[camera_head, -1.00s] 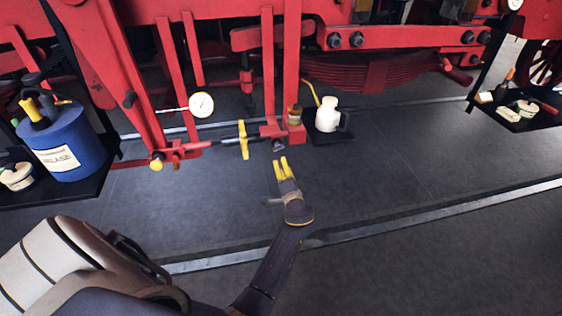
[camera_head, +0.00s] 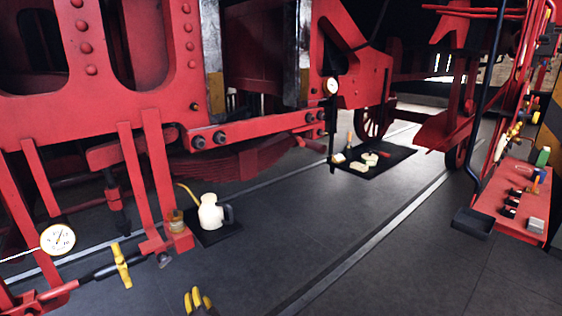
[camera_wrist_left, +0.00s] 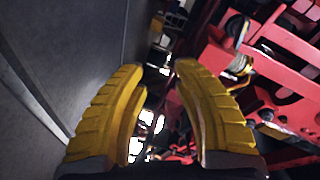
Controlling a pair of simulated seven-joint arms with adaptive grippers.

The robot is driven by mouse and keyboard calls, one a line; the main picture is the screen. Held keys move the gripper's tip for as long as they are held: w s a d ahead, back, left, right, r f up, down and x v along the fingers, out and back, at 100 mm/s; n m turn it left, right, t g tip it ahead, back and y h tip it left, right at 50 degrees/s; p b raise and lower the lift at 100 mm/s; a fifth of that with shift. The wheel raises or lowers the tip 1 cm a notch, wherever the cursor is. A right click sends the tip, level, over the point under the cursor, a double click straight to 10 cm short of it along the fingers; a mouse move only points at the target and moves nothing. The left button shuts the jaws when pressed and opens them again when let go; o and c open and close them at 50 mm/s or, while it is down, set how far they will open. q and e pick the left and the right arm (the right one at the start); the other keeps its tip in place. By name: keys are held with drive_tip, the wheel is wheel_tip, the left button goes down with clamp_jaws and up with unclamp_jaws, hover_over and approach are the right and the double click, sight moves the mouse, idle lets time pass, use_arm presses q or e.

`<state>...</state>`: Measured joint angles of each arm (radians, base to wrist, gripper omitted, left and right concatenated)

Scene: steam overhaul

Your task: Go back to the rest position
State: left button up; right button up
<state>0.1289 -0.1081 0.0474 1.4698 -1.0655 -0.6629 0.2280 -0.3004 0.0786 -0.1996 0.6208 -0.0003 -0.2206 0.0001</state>
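My left gripper (camera_head: 198,299) shows only as yellow fingertips at the bottom edge of the head view, above the dark floor and apart from the red machine. In the left wrist view its two ribbed yellow fingers (camera_wrist_left: 158,68) stand apart with nothing between them, so it is open and empty. The rest of my left arm is out of the head view. My right gripper is in neither view.
The red locomotive frame (camera_head: 120,120) fills the left. A red bench (camera_head: 512,197) is at right.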

use_arm(q)
drive_tip(key=s+d+f+g+h, duration=0.1)
drive_tip(key=s+d+f+h, duration=0.25)
drive_tip(key=f, duration=0.65)
drive_tip(key=s+d+f+g+h, duration=0.2)
drive_tip(key=s+d+f, duration=0.2)
drive_tip(key=f, duration=0.6)
drive_tip(key=s+d+f+g+h, duration=0.2)
drive_tip(key=s+d+f+g, duration=0.1)
drive_tip(key=s+f, duration=1.15)
drive_tip(key=s+a+f+n+g, duration=0.1)
drive_tip(key=s+f, duration=0.3)
drive_tip(key=s, duration=0.9)
drive_tip(key=s+a+f+g, duration=0.2)
drive_tip(key=s+f, duration=0.3)
drive_tip(key=s, duration=0.8)
drive_tip(key=s+a+f+n+g, duration=0.1)
drive_tip(key=s+f, duration=0.4)
drive_tip(key=s, duration=0.9)
drive_tip(key=shift+a+f+n+g+h, duration=0.2)
drive_tip(key=shift+n+g+h, duration=0.15)
drive_tip(key=shift+g, duration=0.55)
